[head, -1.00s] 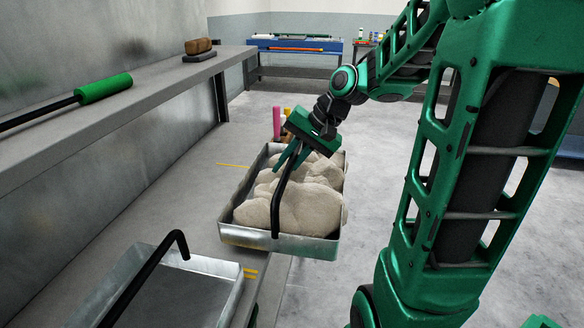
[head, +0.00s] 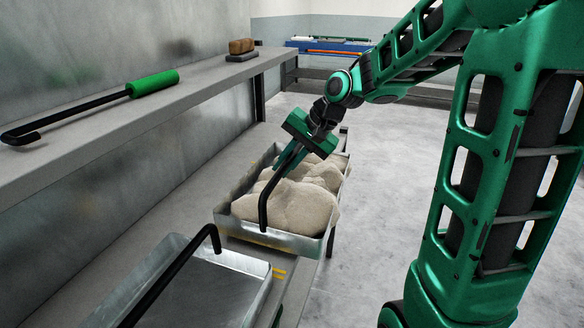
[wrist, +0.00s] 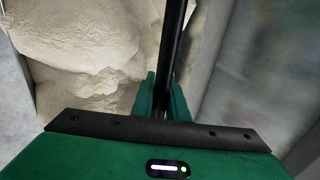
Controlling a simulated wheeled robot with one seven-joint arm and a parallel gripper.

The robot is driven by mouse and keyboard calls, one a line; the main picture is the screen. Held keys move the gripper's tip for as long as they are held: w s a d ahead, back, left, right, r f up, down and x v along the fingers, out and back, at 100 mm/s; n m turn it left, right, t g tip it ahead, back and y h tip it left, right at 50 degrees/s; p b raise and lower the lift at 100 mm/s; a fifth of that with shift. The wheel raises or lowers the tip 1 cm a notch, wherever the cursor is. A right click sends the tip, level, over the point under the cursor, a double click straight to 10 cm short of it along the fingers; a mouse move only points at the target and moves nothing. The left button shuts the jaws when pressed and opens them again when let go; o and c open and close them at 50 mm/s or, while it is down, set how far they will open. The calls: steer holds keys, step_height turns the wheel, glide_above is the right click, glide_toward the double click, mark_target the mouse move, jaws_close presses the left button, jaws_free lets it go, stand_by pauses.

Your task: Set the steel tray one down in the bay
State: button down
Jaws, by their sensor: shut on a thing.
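A steel tray (head: 282,240) holding pale, lumpy fibre (head: 290,205) is at the middle of the head view, over the lower shelf's outer edge. A black bar handle (head: 263,208) runs lengthwise above it. My gripper (head: 292,155) is shut on this handle, at its far part; in the wrist view the black handle (wrist: 174,50) passes between the fingers, with the fibre beside it. I cannot tell whether the tray touches the shelf. Yellow marks (head: 279,272) lie on the shelf beside the tray's near end; the rest of the bay is hidden.
A second steel tray (head: 258,300), empty with a black handle, sits on the lower shelf (head: 135,265) at the near left. A green-handled hook (head: 152,84) and a brown brush (head: 242,47) lie on the upper shelf (head: 200,84). Open floor (head: 375,190) is to the right.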

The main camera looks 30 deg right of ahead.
glide_above(250, 180)
steer(key=s+d, duration=0.1)
steer(key=shift+s+f, duration=0.1)
steer(key=shift+f, duration=0.25)
steer(key=shift+d+f, duration=0.1)
steer(key=shift+f, duration=1.7)
steer(key=c, duration=1.7)
jaws_free()
steer(key=shift+o, duration=0.2)
